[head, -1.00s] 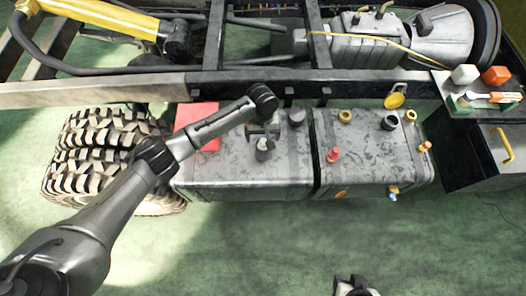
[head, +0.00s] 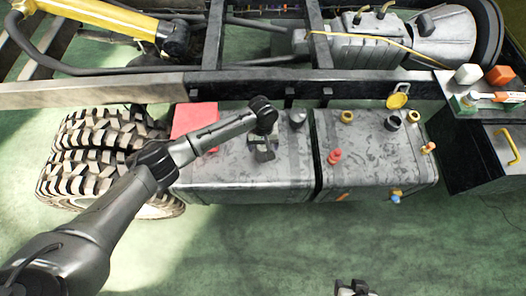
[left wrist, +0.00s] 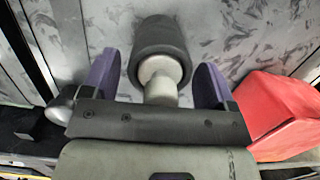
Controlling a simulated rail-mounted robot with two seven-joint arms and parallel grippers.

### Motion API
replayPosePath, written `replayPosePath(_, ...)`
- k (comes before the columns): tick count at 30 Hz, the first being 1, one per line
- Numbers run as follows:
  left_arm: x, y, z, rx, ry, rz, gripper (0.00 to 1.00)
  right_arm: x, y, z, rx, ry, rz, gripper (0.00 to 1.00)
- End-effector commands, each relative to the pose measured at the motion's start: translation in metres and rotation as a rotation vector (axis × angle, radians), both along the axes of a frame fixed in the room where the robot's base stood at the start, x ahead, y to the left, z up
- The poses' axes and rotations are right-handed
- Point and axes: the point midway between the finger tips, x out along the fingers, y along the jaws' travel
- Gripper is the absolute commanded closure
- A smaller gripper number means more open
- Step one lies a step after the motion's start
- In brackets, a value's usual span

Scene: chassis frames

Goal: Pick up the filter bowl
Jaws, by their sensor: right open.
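A dark, round-bodied piece with a pale stem, which looks like the filter bowl (left wrist: 160,52), shows in the left wrist view between my left gripper's purple fingers (left wrist: 160,82). The fingers stand apart, one on each side of it, with narrow gaps. In the head view my left gripper (head: 264,150) is over the top of the left grey tank (head: 240,178) and hides the bowl. My right gripper (head: 352,288) is only partly in view at the bottom edge, open and away from the tanks.
The dark chassis rail (head: 330,86) runs behind. Small parts lie on a tray (head: 470,110) at right. The front floor is clear.

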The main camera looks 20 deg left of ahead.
Motion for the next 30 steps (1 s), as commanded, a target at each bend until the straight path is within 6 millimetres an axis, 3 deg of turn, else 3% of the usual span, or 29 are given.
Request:
replayPosePath(2, 0.0, 0.0, 0.0002, 0.0, 0.0, 0.0, 0.28, 0.0001, 0.0005, 0.0, 0.002, 0.0, -0.002, 0.48)
replayPosePath(19, 0.0002, 0.0002, 0.0002, 0.0, 0.0, 0.0, 0.82, 0.0002, 0.0025, 0.0002, 0.008, -0.001, -0.006, 0.48)
replayPosePath(30, 0.0004, 0.0001, 0.0056, 0.0, -0.001, 0.0, 0.83, 0.0002, 0.0005, 0.003, 0.001, -0.001, -0.001, 0.48)
